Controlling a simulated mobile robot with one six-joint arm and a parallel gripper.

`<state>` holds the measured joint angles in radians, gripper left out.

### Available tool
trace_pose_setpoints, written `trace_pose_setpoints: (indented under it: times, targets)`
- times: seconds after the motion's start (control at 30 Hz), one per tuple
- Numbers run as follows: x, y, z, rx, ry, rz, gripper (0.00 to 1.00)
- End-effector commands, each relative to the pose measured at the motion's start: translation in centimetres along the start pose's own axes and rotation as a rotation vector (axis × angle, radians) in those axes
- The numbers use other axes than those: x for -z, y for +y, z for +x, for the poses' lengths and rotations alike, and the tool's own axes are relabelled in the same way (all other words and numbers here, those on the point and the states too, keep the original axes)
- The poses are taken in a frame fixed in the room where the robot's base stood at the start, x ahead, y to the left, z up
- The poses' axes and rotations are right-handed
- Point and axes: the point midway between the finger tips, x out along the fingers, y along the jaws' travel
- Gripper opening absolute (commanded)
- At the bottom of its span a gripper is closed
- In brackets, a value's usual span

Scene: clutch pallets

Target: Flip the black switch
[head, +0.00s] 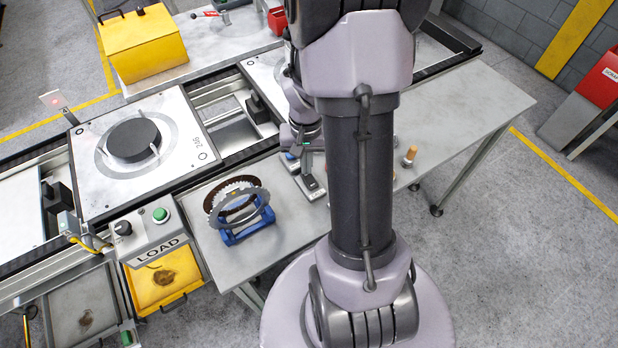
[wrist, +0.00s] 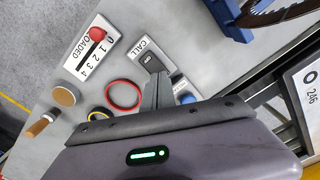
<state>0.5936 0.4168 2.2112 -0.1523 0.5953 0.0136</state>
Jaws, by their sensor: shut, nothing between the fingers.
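A small black rocker switch (wrist: 153,61) sits on a grey plate marked CALL (wrist: 143,51) in the wrist view. My gripper (wrist: 160,76) is shut and empty, its fingertips just beside the lower edge of this plate. I cannot tell whether they touch it. In the head view my gripper (head: 305,165) is low over the table, right of the blue stand, and my arm hides part of this area. A black knob (head: 122,228) also shows on the LOAD control box (head: 150,238), beside a green button (head: 160,214).
Close to my gripper are a blue button (wrist: 187,98), a red ring (wrist: 123,94), a LOADED counter plate (wrist: 92,48) and a wooden-handled stamp (wrist: 40,125). A blue stand (head: 245,228) holds toothed rings. The table (head: 480,105) is clear at the right.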

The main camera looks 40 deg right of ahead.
Motion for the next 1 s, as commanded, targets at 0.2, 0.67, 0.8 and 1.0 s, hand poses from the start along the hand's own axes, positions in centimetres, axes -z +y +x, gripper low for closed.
trace_pose_setpoints:
  times: [0.2, 0.67, 0.8, 1.0]
  targets:
    - [0.0, 0.0, 0.3, 0.0, 0.0, 0.0, 0.0]
    - [0.0, 0.0, 1.0, 0.0, 0.0, 0.0, 0.0]
    - [0.0, 0.0, 1.2, 0.0, 0.0, 0.0, 0.0]
    - [0.0, 0.0, 1.5, 0.0, 0.0, 0.0, 0.0]
